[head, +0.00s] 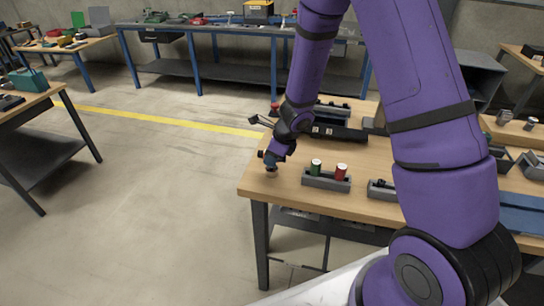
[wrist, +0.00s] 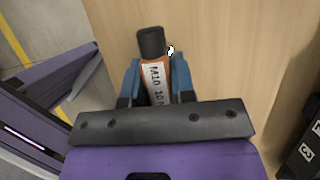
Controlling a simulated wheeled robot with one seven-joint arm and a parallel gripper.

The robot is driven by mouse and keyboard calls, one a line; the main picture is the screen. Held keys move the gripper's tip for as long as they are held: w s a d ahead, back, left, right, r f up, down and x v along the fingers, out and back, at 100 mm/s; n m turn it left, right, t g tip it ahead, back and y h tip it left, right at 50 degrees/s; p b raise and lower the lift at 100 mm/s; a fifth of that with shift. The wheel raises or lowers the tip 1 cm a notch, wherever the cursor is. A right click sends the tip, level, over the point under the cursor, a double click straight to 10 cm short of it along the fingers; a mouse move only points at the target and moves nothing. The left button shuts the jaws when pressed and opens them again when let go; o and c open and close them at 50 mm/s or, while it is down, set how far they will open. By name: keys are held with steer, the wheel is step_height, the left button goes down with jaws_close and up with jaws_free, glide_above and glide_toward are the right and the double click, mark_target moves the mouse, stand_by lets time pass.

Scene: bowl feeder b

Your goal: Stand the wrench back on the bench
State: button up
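The wrench (wrist: 155,82) shows in the wrist view as an orange body with a black end and a white label reading "M10". My gripper (wrist: 157,78) has its blue fingers close against both sides of it, shut on it. In the head view my gripper (head: 271,160) points down near the left front corner of the bench (head: 259,184). A small tan-orange part shows just below the fingers. I cannot tell whether it touches the bench top or hangs slightly above it.
A second grey holder (head: 380,190) is farther right, partly behind my arm. Dark racks (head: 335,131) stand behind. The bench's left edge is close.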

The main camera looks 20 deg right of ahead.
steer(key=o, duration=0.4)
steer(key=shift+r, duration=0.1)
steer(key=s+d+r+n, duration=0.1)
steer(key=s+r+n, duration=0.2)
steer(key=r, duration=0.7)
steer(key=s+d+r+n, duration=0.2)
steer(key=s+r+n, duration=0.15)
steer(key=r, duration=0.65)
steer(key=s+d+r+n+t+h, duration=0.1)
steer(key=s+d+r+n+h, duration=0.1)
steer(key=s+r+n, duration=0.6)
steer(key=s+d+r+n+t+h, duration=0.1)
steer(key=s+d+r+n, duration=0.1)
steer(key=s+r+n, duration=0.6)
steer(key=s+n, duration=0.2)
steer(key=s, duration=0.4)
steer(key=shift+s+n+h, duration=0.35)
steer(key=shift+s+h, duration=0.05)
